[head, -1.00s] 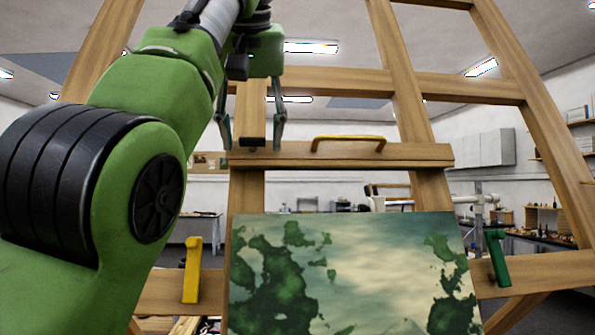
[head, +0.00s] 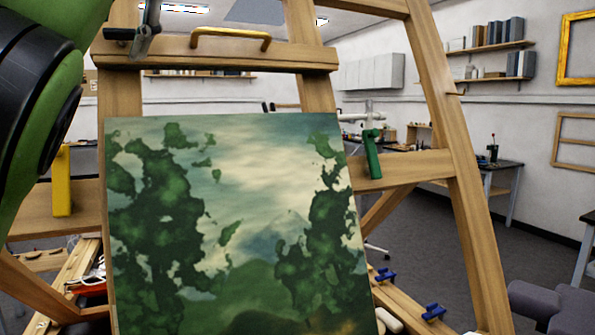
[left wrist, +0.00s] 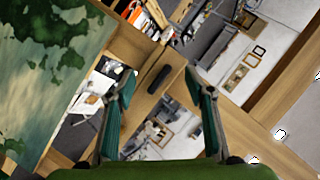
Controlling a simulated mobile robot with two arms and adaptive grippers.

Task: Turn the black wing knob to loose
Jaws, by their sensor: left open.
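The black wing knob (head: 119,34) is on the left part of the easel's upper wooden crossbar, at the top left of the head view. In the left wrist view the knob (left wrist: 158,77) is a dark elongated bar on the wood, lying between the fingers of my left gripper (left wrist: 160,79). The fingers are spread apart, with a gap on each side of the knob. In the head view one grey finger shows just right of the knob; the rest of the gripper is cut off or hidden. My right gripper is in neither view.
A yellow arched handle (head: 231,37) sits on the same crossbar, right of the knob. A painted canvas (head: 270,200) stands below. A yellow lever (head: 62,182) and a green lever (head: 373,155) flank it. Blue clamps (head: 433,312) lie at the lower right.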

